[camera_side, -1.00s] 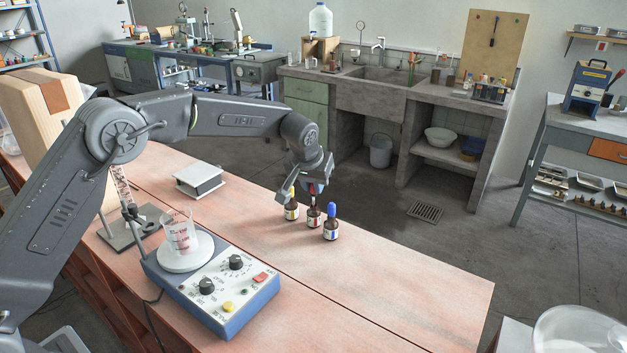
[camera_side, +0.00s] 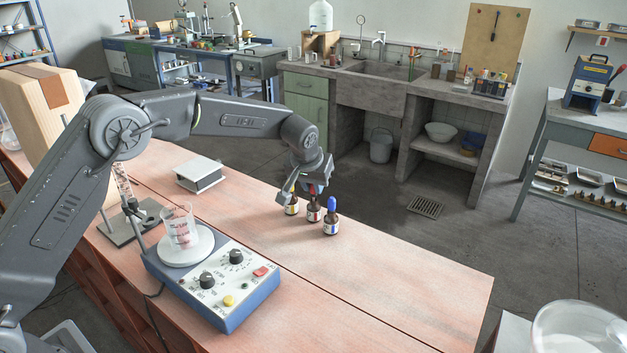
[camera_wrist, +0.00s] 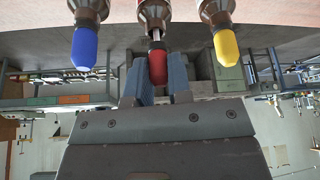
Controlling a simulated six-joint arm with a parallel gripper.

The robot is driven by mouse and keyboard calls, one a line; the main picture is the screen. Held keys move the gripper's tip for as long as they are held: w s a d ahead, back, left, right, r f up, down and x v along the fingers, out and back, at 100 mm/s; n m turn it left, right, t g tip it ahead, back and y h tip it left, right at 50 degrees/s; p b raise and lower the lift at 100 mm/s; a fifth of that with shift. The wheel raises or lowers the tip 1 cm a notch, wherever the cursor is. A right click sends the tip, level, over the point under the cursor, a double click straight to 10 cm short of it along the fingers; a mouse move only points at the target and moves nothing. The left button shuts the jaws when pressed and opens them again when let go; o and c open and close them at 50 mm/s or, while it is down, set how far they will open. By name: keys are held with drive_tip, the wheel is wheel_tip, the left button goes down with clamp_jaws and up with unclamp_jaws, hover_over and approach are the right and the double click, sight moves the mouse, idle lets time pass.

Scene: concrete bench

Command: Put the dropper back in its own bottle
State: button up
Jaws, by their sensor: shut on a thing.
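Three small brown dropper bottles stand in a row on the reddish bench. The middle bottle (camera_side: 314,212) is below my gripper (camera_wrist: 156,85); its neck (camera_wrist: 154,13) shows in the wrist view. My gripper is shut on the red-bulbed dropper (camera_wrist: 157,68). A short length of its glass stem shows between the red bulb and the middle bottle's neck, in line with the neck. The stem's tip is hidden. The blue-topped bottle (camera_side: 331,226) stands to the right, its blue bulb (camera_wrist: 84,47) beside the jaws. The yellow-topped bottle (camera_side: 291,208) is to the left, its yellow bulb (camera_wrist: 226,46) partly hidden in the side view.
A blue-grey hotplate device (camera_side: 225,300) with knobs carries a glass beaker (camera_side: 180,228) on its round plate. The bench right of the bottles is clear.

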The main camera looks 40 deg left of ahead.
drive_tip(key=shift+f, duration=0.55)
drive_tip(key=o, duration=0.7)
drive_tip(key=shift+c, duration=0.2)
drive_tip(key=shift+o, duration=0.5)
drive_tip(key=o, duration=0.3)
drive_tip(key=shift+r, duration=3.55)
